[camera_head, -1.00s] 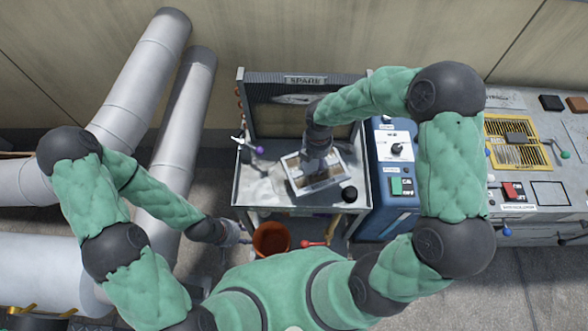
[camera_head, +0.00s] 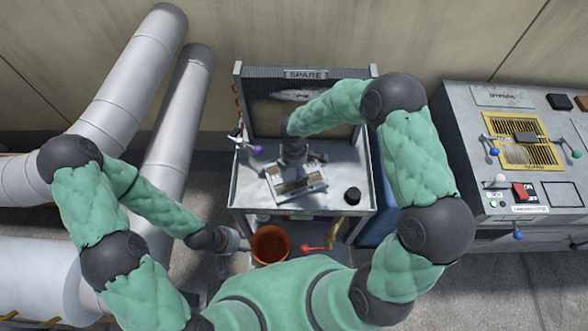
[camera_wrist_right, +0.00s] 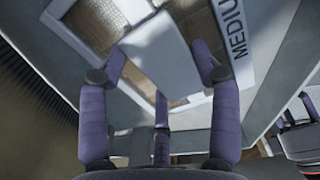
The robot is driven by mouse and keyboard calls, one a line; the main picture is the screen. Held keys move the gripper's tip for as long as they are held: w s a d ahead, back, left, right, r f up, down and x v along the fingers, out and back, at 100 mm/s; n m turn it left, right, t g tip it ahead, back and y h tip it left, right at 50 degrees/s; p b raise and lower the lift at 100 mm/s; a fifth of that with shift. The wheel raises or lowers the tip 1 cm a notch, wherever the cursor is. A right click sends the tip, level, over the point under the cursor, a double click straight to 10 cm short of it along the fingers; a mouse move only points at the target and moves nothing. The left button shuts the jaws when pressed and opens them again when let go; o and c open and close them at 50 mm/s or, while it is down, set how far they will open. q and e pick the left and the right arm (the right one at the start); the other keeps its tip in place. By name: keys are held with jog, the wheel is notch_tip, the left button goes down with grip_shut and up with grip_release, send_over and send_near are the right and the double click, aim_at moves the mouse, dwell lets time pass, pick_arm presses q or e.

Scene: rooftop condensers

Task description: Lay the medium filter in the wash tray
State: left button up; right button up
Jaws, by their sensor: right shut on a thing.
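The medium filter (camera_head: 313,184) is a white frame with brown panels, tilted slightly in the picture, over the grey bench top. In the right wrist view the filter (camera_wrist_right: 243,38) shows part of its "MEDIUM" label and a pale bar across its middle. My right gripper (camera_head: 294,160) is above the filter's middle, shut on it; in the wrist view its purple fingers flank the bar. Whether the filter touches the surface below is unclear. I take the grey, rimmed bench top (camera_head: 249,190) as the wash tray, without certainty. My left gripper (camera_head: 238,239) hangs beside the bucket, its fingers too small to read.
A "SPARE" finned panel (camera_head: 305,75) stands behind the bench top. A black knob-like piece (camera_head: 352,195) and a purple-ended tool (camera_head: 255,150) flank the filter. An orange bucket (camera_head: 270,245) stands in front. A control console (camera_head: 500,160) is at right; large pipes (camera_head: 130,90) are at left.

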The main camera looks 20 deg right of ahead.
jog(key=shift+r, duration=0.15)
jog(key=o, duration=1.3)
jog(key=shift+f, duration=0.2)
notch_tip(320, 180, up, 12)
jog(key=p, duration=0.5)
jog(key=shift+r, duration=0.2)
